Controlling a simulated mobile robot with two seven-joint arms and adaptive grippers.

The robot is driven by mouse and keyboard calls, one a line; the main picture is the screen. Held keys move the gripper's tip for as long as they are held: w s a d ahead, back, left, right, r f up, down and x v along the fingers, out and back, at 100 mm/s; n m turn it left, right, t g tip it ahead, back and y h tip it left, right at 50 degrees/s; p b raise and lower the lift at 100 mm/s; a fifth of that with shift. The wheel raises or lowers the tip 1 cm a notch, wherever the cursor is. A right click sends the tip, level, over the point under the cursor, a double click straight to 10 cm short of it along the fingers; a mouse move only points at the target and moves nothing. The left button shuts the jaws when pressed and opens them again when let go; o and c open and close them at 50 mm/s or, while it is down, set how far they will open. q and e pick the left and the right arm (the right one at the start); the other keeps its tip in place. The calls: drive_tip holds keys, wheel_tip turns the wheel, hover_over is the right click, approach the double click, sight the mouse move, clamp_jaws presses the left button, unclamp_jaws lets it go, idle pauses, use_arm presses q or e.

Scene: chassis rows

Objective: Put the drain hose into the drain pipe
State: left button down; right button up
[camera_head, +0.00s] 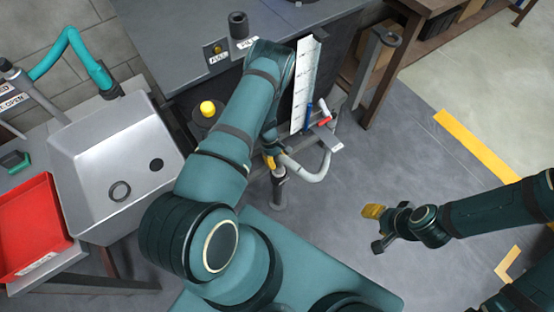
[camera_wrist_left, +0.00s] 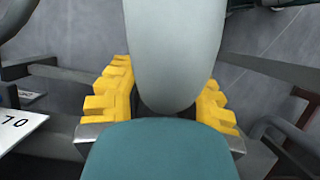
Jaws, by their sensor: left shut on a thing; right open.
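A pale grey drain hose (camera_head: 318,176) curves in a U beside the cabinet in the head view. My left gripper (camera_head: 270,160) is shut on the hose near its end. In the left wrist view the yellow fingers stand on both sides of the pale hose (camera_wrist_left: 175,50). An upright grey pipe (camera_head: 279,192), seemingly the drain pipe, stands on the floor just below the left gripper. Whether the hose end is above or inside its mouth cannot be told; the gripper and hose cover it. My right gripper (camera_head: 376,228) is open and empty over the floor.
A white ruled board (camera_head: 305,85) and the cabinet stand close behind the left gripper. A grey sink (camera_head: 110,165) and red tray (camera_head: 32,228) are at the left. Another grey post (camera_head: 374,65) stands by a brown table (camera_head: 395,90). The floor at the right is clear.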

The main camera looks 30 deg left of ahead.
sight(279, 155)
use_arm(q)
drive_tip(key=shift+f, duration=0.15)
drive_tip(key=c, duration=0.7)
unclamp_jaws()
drive_tip(key=shift+c, duration=0.2)
wheel_tip(279, 155, up, 10)
drive_tip(key=s+d+r+m+t, duration=0.1)
drive_tip(key=s+d+r+m, duration=0.3)
drive_tip(key=d, duration=0.5)
drive_tip(key=s+d+r+m+t, duration=0.2)
drive_tip(key=s+d+r+m, duration=0.3)
drive_tip(key=d+r+m, duration=0.2)
drive_tip(key=shift+d+r+m, duration=0.15)
drive_tip(key=shift+d+m, duration=0.75)
drive_tip(key=shift+d, duration=0.05)
